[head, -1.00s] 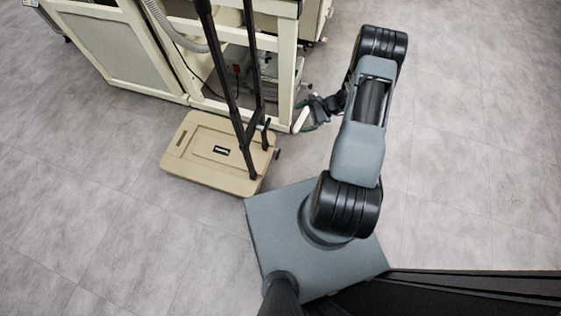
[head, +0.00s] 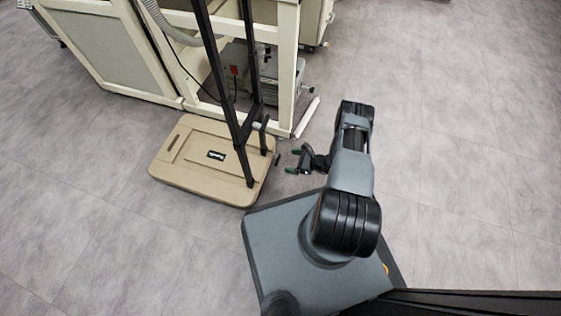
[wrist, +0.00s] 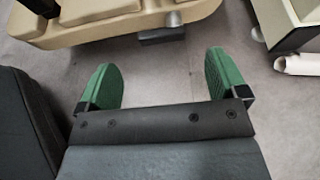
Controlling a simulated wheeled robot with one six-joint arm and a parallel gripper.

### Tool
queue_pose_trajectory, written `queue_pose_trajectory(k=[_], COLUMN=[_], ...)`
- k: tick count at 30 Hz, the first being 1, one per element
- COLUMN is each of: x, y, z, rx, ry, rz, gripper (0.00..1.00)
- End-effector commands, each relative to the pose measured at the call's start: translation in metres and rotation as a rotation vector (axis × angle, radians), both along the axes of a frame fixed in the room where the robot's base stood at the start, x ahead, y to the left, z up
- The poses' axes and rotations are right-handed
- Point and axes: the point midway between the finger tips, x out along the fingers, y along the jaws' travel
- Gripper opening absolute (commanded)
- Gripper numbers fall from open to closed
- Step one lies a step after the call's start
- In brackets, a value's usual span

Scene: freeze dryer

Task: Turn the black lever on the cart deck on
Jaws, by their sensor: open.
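The tan cart deck (head: 187,160) stands low on the floor at left centre in the head view. A small black lever (head: 277,159) sticks out from its right edge. The wrist view shows it as a dark block (wrist: 161,36) beside a silver pin, below the deck's tan edge (wrist: 120,36). My gripper (head: 293,161) is open, just right of the lever and apart from it. In the wrist view its green-padded fingers (wrist: 163,80) are spread, with only floor between them. The lever lies ahead of the gap between them.
Black handle posts (head: 222,95) rise from the deck, with a short black upright piece (head: 264,134) near its right edge. A cream frame bench (head: 287,80) stands behind, with a white roll-like piece (head: 306,118) by its leg. Grey floor (head: 450,130) at right is clear.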

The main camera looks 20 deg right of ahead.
Motion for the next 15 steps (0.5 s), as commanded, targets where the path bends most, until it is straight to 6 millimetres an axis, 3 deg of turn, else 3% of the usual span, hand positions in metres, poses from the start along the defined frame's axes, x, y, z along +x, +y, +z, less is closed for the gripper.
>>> queue_pose_trajectory(k=[6, 15], x=[0.020, 0.035], y=[0.029, 0.048], z=[-0.017, -0.025], rx=[0.000, 0.000], ry=[0.000, 0.000], rz=[0.004, 0.001], gripper=[0.92, 0.92])
